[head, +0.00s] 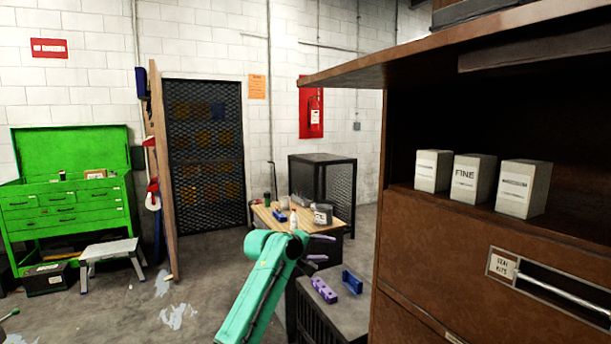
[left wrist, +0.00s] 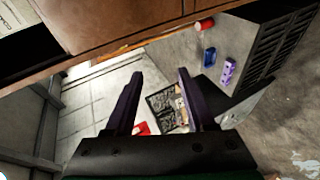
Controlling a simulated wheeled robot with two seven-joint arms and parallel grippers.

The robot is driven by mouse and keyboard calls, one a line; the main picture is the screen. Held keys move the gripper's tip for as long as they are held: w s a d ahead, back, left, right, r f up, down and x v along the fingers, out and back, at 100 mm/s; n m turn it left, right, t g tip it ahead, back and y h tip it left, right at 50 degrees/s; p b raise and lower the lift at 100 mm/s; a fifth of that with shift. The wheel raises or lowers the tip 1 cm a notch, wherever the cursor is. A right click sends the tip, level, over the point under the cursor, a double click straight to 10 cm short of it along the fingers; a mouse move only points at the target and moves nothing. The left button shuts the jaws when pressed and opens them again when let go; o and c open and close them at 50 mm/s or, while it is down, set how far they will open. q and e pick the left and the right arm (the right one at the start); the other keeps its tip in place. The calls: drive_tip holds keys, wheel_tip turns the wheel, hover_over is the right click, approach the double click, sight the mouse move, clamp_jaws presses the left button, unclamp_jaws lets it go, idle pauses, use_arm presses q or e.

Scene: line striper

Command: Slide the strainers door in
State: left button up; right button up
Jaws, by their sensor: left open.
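The strainers door (head: 450,50) is a brown panel raised flat at the top of the brown cabinet, jutting out to the left over the open compartment. Three pale boxes (head: 473,178) stand on the shelf below it, one marked FINE. My left gripper (head: 326,248) is open and empty, with purple fingers pointing right. It is left of the cabinet and well below the door, apart from both. In the left wrist view the open fingers (left wrist: 158,78) have nothing between them, and brown cabinet wood (left wrist: 120,22) crosses the top. My right gripper is not seen.
A closed drawer (head: 510,268) with a long handle lies below the shelf. A wooden-topped bench (head: 268,217) and a grey unit (head: 345,316) with purple and blue parts stand near my left arm. A green tool chest (head: 70,210) is far left.

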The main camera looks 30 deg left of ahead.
use_arm(q)
drive_tip(key=s+r+t+h, duration=0.2)
drive_tip(key=s+r, duration=0.1)
drive_tip(key=r, duration=1.5)
drive_tip(key=m+h+p, duration=0.1)
drive_tip(key=h, duration=0.3)
approach(351, 66)
drive_tip(key=p+x, duration=0.4)
drive_tip(key=x, duration=0.5)
drive_tip(key=shift+d+r, duration=0.1)
drive_tip(key=shift+r, duration=0.05)
drive_tip(key=shift+w+d, duration=0.25)
drive_tip(key=shift+w, duration=0.45)
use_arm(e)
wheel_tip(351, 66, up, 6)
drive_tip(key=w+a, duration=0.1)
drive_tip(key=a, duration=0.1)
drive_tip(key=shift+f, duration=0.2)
use_arm(q)
drive_tip(key=shift+s, duration=0.15)
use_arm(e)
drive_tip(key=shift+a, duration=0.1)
